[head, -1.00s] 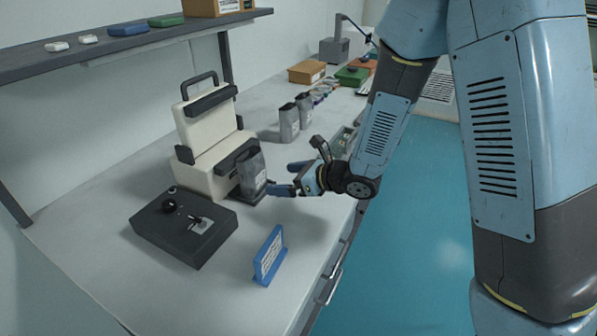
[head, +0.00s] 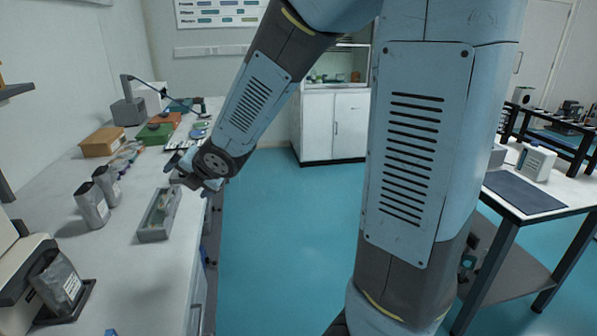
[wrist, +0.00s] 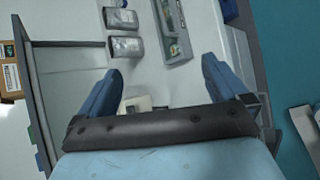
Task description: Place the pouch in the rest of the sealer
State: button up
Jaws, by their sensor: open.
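A grey pouch (head: 62,285) stands upright in the dark rest (head: 82,308) at the front of the cream sealer (head: 12,268), at the lower left of the head view. My gripper (head: 180,168) is away from it, above the far right side of the bench. It is open and empty, with its two blue fingers wide apart in the wrist view (wrist: 162,68). Only a cream part of what looks like the sealer (wrist: 137,104) shows behind the gripper in the wrist view.
Two more grey pouches (head: 91,205) stand beside a grey tray (head: 157,218) on the bench. Orange and green boxes (head: 103,142) stand farther back. Blue floor (head: 270,235) lies open to the right. Another table (head: 560,212) is at the far right.

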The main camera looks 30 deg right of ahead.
jog(key=s+d+r+m+g+h, duration=0.1)
jog(key=s+d+r+m+h, duration=0.15)
jog(key=s+d+m, duration=0.4)
jog(key=s+d+r+m+h, duration=0.2)
jog(key=s+d+r+m, duration=0.15)
jog(key=d+m, duration=0.45)
jog(key=s+d+r+m+g, duration=0.1)
jog(key=s+m, duration=0.6)
jog(key=s+d+r+m+g, duration=0.1)
jog(key=s+r+m+g, duration=0.1)
jog(key=s+m, duration=0.5)
jog(key=shift+d, duration=0.25)
jog(key=shift+s+r, duration=0.1)
